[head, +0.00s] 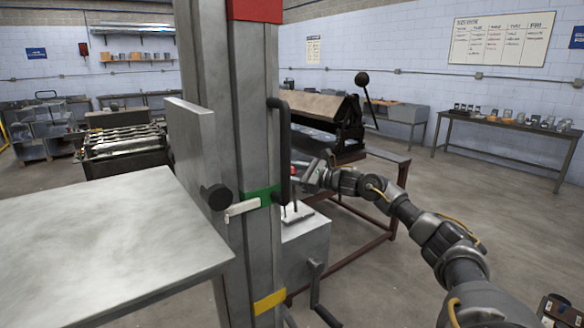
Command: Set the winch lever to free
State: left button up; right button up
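The winch is a grey box (307,245) on the right side of the steel mast, with a dark crank (318,290) on its front. A thin lever with a red knob (293,171) stands up from the plate on top of the box. My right gripper (303,174) reaches in from the right and its fingers are at the red knob. The fingers are small and partly behind the mast's black handle, so I cannot tell if they are closed on the knob. My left gripper is out of view.
The mast (255,130) carries a black handle (278,150), a green band (262,197) with a white pointer (242,208), and a yellow band (269,300). A flat metal platform (110,240) juts left. A bending machine (325,110) stands behind. Open floor lies right.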

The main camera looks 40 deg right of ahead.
jog(key=shift+c, duration=0.4)
grip_shut()
jog(key=shift+f, duration=0.1)
